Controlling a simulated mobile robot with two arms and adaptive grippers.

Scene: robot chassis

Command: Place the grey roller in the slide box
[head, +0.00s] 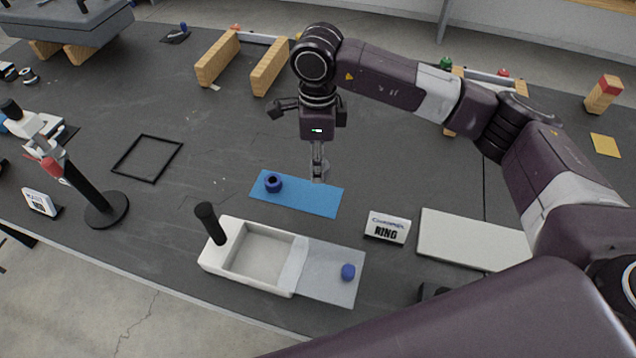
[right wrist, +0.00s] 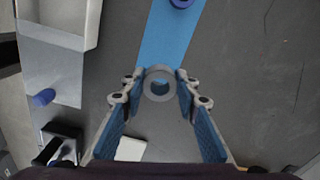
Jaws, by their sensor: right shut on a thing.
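The grey roller (right wrist: 160,73) is a ring with a hole, gripped between the fingertips of my right gripper (right wrist: 158,88) in the right wrist view. In the head view my right gripper (head: 318,168) points down over the blue mat (head: 315,200), and its fingers hide most of the roller. The slide box (head: 232,277) is white with an empty open compartment, to the lower left of the gripper. Its grey lid (head: 325,283) with a blue knob (head: 348,271) is slid out to the right. The box's edge shows in the right wrist view (right wrist: 57,38). My left gripper is out of view.
A blue ring (head: 273,183) lies on the mat. A black upright post (head: 210,224) stands at the box's back left corner. A "RING" sign (head: 387,228) and a pale flat board (head: 470,242) lie to the right. A black square frame (head: 147,158) lies left, with bare tabletop around it.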

